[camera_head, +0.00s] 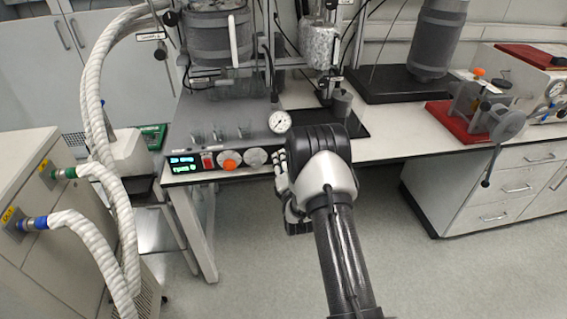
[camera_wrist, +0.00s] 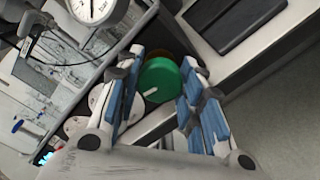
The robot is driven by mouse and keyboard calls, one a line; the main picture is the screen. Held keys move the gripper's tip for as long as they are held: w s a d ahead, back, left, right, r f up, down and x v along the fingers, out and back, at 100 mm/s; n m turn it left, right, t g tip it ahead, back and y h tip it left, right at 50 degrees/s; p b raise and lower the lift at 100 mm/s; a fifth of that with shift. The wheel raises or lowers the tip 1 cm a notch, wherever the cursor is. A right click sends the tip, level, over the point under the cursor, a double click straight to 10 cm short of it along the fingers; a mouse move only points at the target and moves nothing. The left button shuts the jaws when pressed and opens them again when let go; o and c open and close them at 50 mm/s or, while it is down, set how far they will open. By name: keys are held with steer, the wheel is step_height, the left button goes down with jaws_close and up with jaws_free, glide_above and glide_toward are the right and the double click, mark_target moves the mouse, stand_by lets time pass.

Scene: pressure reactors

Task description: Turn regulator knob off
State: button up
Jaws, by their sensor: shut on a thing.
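A round green knob (camera_wrist: 158,80) with a short white mark shows in the wrist view, between the two blue-padded fingers of my gripper (camera_wrist: 163,66). The fingers are closed on its sides. The white mark points toward the lower left in that view. In the head view my gripper (camera_head: 284,172) is at the right part of the control panel's front and hides the green knob.
A round pressure gauge (camera_head: 279,122) stands above the panel, near my gripper. Reactor vessels (camera_head: 218,40) stand behind it. A red-based clamp device (camera_head: 470,118) is on the bench to the right. Thick white hoses (camera_head: 95,100) run at the left. The floor in front is clear.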

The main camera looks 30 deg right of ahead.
steer(key=shift+n, duration=1.2)
steer(key=o, duration=0.8)
steer(key=v, duration=1.2)
